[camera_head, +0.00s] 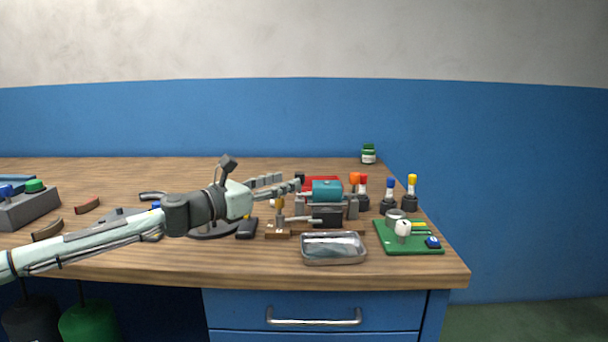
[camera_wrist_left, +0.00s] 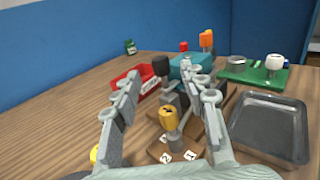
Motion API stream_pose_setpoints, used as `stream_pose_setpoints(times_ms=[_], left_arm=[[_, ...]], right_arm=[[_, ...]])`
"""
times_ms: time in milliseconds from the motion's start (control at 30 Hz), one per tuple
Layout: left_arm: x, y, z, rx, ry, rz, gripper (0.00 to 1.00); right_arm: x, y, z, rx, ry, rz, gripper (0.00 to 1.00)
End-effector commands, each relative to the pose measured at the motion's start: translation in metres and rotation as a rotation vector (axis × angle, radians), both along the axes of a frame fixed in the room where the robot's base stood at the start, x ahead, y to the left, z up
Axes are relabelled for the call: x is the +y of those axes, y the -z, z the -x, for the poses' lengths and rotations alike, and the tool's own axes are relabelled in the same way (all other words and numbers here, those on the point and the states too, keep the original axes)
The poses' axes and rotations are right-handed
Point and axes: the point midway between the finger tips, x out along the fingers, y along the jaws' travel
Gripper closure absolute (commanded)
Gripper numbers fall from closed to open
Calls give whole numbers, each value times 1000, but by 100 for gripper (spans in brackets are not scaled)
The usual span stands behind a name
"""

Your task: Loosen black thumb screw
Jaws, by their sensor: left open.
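The black thumb screw (camera_wrist_left: 161,66) stands upright on a post and shows between and just beyond the fingertips in the left wrist view. In the head view its dark top (camera_head: 300,176) shows just above the fingertips. My left gripper (camera_head: 300,189) reaches in from the left; it also shows in the left wrist view (camera_wrist_left: 162,76). It is open, with one finger left of the black screw and the others right of it. I cannot tell whether a finger touches it. A yellow thumb screw (camera_wrist_left: 169,117) stands nearer, below the fingers. My right gripper is not in view.
A teal block (camera_head: 327,190) sits on the fixture right of the fingertips. A red bin (camera_wrist_left: 129,84) lies behind. A metal tray (camera_head: 333,249) is in front, and a green board (camera_head: 404,246) stands to the right. Several colour-topped tools (camera_head: 412,192) stand at the back right.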

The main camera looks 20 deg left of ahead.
Motion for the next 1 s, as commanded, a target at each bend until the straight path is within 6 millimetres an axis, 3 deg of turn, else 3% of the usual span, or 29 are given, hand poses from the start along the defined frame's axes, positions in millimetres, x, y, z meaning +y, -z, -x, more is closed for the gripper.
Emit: stream_pose_setpoints(times_ms=[300, 700, 1000], left_arm=[[-24, -2, -42, 0, 1, 2, 58], [-29, 0, -50, 0, 1, 1, 58], [-29, 0, -50, 0, 1, 1, 94]], right_arm=[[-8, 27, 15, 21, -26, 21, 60], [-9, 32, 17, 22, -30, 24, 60], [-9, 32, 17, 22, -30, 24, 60]])
